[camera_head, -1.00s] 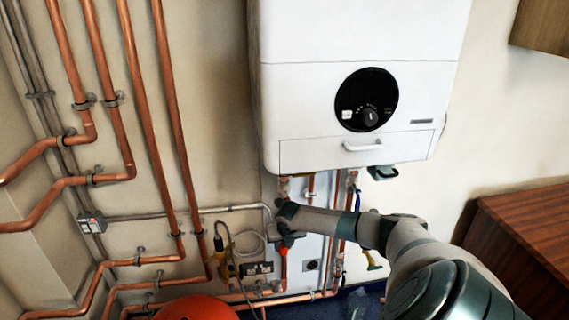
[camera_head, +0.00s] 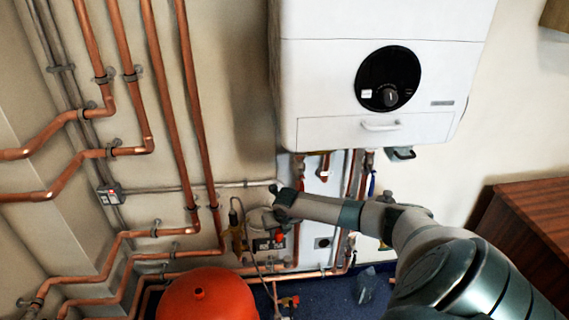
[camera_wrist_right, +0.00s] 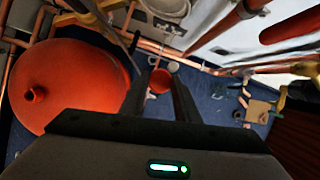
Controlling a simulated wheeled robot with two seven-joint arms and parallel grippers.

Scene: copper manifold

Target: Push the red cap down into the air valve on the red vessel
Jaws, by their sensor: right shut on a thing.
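The red vessel (camera_head: 232,301) is a round orange-red tank at the bottom of the head view. Its air valve (camera_head: 199,293) is a short upright stub on top. In the right wrist view the vessel (camera_wrist_right: 85,70) is at the left, with the valve stub (camera_wrist_right: 35,94) near its left edge. My right gripper (camera_wrist_right: 160,84) is shut on the red cap (camera_wrist_right: 160,80), which shows between the fingertips. In the head view my right gripper (camera_head: 280,230) is above and right of the vessel, with the cap (camera_head: 278,237) small below it. The cap is apart from the valve. My left gripper is not in view.
Copper pipes (camera_head: 190,120) run down the wall at left and across behind the vessel. A white boiler (camera_head: 340,80) hangs above my right arm. A yellow fitting with a cable (camera_head: 237,238) is close to the gripper. A wooden cabinet (camera_head: 535,225) stands at right.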

